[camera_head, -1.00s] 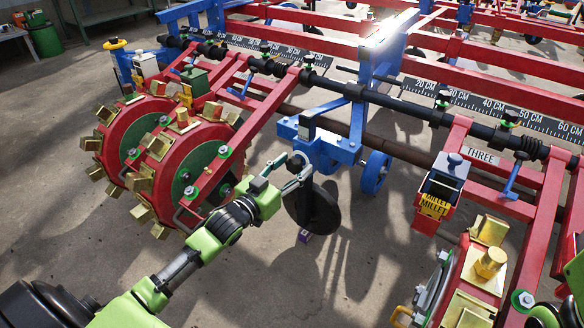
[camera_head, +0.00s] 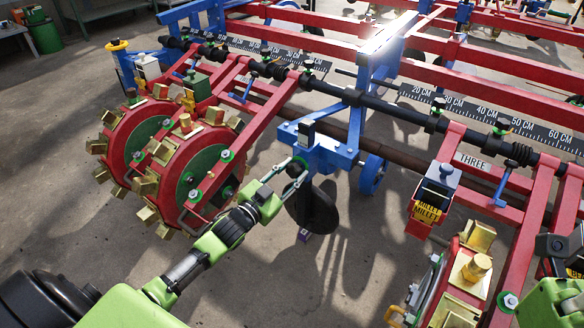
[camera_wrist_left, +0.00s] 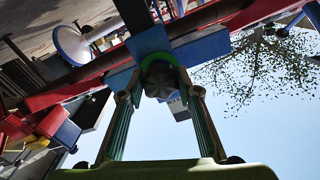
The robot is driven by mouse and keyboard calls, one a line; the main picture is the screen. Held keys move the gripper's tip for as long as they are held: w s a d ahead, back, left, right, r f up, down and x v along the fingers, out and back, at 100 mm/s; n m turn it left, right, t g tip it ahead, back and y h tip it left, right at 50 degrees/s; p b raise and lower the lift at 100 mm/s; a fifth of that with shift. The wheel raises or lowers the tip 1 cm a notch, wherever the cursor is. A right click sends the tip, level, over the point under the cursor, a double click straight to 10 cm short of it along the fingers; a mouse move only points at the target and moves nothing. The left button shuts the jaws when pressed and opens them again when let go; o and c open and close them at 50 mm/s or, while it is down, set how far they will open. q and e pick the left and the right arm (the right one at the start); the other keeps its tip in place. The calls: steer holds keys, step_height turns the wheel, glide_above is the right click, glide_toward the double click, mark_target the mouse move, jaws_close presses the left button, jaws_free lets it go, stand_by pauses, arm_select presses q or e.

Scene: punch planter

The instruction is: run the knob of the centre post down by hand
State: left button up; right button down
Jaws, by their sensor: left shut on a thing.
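The centre post stands on the blue frame (camera_head: 336,158) in the middle of the head view. Its dark knob (camera_head: 294,169) sits low at the front of that frame, partly covered by my fingers. In the left wrist view the dark, faceted knob (camera_wrist_left: 160,80) sits between the fingertips, with a green ring behind it. My left gripper (camera_head: 296,166) comes in from the lower left and is shut on the knob; both fingers also show in the left wrist view (camera_wrist_left: 160,88). My right arm shows only in part at the right edge; its gripper is out of view.
Red wheels with brass cups (camera_head: 180,155) stand close to the left of my arm. A black disc (camera_head: 315,207) hangs below the post. A yellow-labelled MILLET box (camera_head: 428,212) is to the right. Bare floor (camera_head: 340,270) lies in front.

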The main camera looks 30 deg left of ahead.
arm_select(q)
steer(key=o, duration=1.1)
steer(key=shift+o, duration=0.2)
steer(key=s+a, duration=0.1)
steer(key=s, duration=1.1)
steer(key=shift+a, duration=0.3)
